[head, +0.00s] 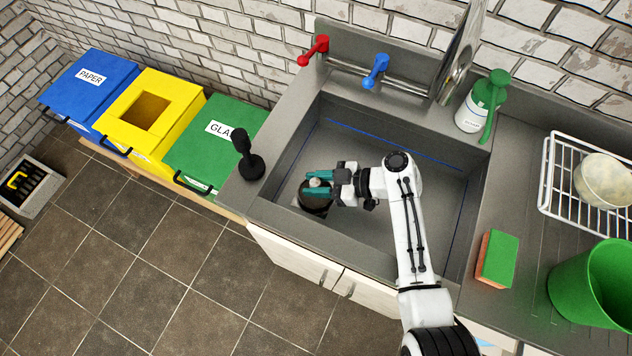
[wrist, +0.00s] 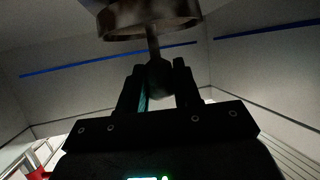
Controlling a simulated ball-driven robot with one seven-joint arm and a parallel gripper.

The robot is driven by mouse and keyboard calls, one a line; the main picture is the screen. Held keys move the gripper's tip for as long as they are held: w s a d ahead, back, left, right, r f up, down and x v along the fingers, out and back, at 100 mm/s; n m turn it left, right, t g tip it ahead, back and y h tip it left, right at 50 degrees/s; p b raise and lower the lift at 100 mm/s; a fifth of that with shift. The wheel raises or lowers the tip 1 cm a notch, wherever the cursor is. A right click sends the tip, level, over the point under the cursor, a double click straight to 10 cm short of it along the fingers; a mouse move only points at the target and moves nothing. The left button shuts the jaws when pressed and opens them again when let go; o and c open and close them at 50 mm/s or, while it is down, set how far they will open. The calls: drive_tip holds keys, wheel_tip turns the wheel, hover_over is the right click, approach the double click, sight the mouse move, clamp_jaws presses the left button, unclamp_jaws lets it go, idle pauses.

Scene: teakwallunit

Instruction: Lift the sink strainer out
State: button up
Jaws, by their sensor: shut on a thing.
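The sink strainer (head: 316,204) shows in the head view as a dark round piece with a pale knob, at the left part of the grey sink basin (head: 385,225). My gripper (head: 318,183) reaches in from the right, its teal fingers on both sides of the knob. In the wrist view my gripper (wrist: 160,88) is shut on the strainer's knob. A thin stem joins the knob to the strainer's round metal body (wrist: 150,18), cut off by the top edge. My fingers hide part of the knob. I cannot tell whether the strainer is clear of the drain.
A black plunger-like tool (head: 247,160) stands on the left rim. Red (head: 314,48) and blue (head: 376,70) taps and a green-topped bottle (head: 482,105) line the back. A sponge (head: 496,258), dish rack (head: 560,190) and green bucket (head: 590,285) stand right.

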drive_tip(key=shift+r+p, duration=0.8)
drive_tip(key=shift+r, duration=0.7)
drive_tip(key=shift+f, duration=0.1)
